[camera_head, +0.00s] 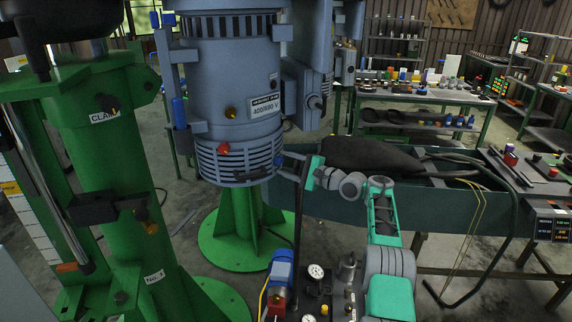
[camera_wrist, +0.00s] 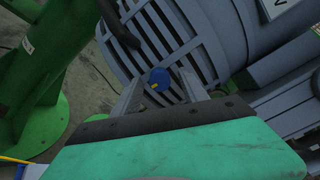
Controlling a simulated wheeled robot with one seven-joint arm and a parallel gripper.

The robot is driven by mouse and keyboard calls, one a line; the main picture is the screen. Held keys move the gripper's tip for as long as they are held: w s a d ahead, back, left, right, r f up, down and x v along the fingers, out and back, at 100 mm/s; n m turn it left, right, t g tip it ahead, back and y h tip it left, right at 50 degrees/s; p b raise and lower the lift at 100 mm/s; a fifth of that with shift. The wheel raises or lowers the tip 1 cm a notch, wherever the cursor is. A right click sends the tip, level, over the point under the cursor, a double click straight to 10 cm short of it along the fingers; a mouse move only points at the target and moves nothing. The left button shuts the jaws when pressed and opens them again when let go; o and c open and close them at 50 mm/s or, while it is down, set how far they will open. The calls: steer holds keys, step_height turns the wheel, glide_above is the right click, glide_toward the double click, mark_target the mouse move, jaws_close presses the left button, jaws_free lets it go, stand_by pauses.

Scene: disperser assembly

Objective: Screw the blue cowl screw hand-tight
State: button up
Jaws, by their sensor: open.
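The blue cowl screw (camera_wrist: 159,79) is a round blue knob with a small yellow mark, on the slotted grey cowl (camera_wrist: 150,37). In the head view the blue screw (camera_head: 279,160) is at the cowl's right side, small and partly hidden by my gripper. My gripper (camera_head: 283,166) reaches it from the right. In the wrist view the two grey fingers of my gripper (camera_wrist: 160,88) are open, one on each side of the screw. I cannot tell whether either finger touches it.
A green stand (camera_head: 118,150) is at left, and a dark green bench (camera_head: 420,190) behind my arm.

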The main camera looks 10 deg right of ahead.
steer(key=shift+s+d+f+b, duration=0.1)
steer(key=shift+s+d+b, duration=0.25)
steer(key=shift+d+b, duration=0.15)
steer(key=b+v, duration=0.2)
steer(key=v, duration=0.4)
steer(key=shift+s, duration=0.25)
steer(key=shift+d, duration=0.15)
